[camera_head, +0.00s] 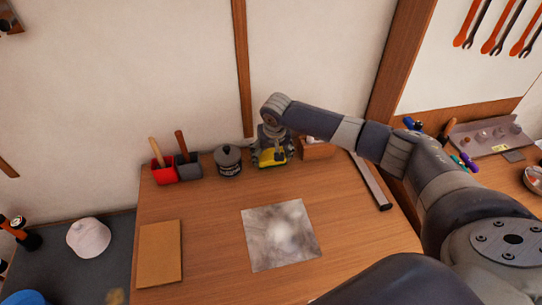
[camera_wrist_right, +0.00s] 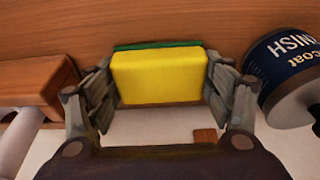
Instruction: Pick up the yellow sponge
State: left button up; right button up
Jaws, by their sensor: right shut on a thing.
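The yellow sponge (camera_wrist_right: 160,78) with a green layer along its top edge sits between the fingers of my right gripper (camera_wrist_right: 163,85) in the right wrist view. Both fingers press against its short sides. In the head view my right gripper (camera_head: 271,150) reaches down at the back of the wooden table, and the yellow sponge (camera_head: 272,157) shows partly under it. I cannot tell whether the sponge still touches the table. My left gripper is in neither view.
A dark tin (camera_head: 229,162) stands just left of the sponge; a wooden box (camera_head: 316,151) is on the right. Red (camera_head: 163,172) and grey (camera_head: 189,168) holders stand farther left. A grey sheet (camera_head: 281,235) and a brown board (camera_head: 160,254) lie on the table (camera_head: 213,225).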

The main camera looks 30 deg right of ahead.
aim_at(269, 154)
jog(key=shift+w+r, duration=0.1)
jog(key=shift+r, duration=0.3)
jog(key=shift+a+b+v, duration=0.2)
jog(key=shift+b+v, duration=0.45)
jog(key=shift+v, duration=0.55)
jog(key=s+a, duration=0.2)
jog(key=a, duration=0.2)
jog(key=s+a+r+b, duration=0.1)
jog(key=s+a, duration=0.2)
jog(key=s+a+b, duration=0.1)
jog(key=s+a, duration=0.1)
jog(key=a, duration=0.2)
jog(key=shift+s+a+r, duration=0.2)
jog(key=shift+s+a, duration=0.05)
jog(key=shift+a, duration=0.1)
jog(key=shift+s+a+r+b, duration=0.1)
jog(key=shift+s+a+b, duration=0.3)
jog(key=shift+a, duration=0.15)
jog(key=shift+s, duration=0.1)
jog(key=shift+c, duration=0.4)
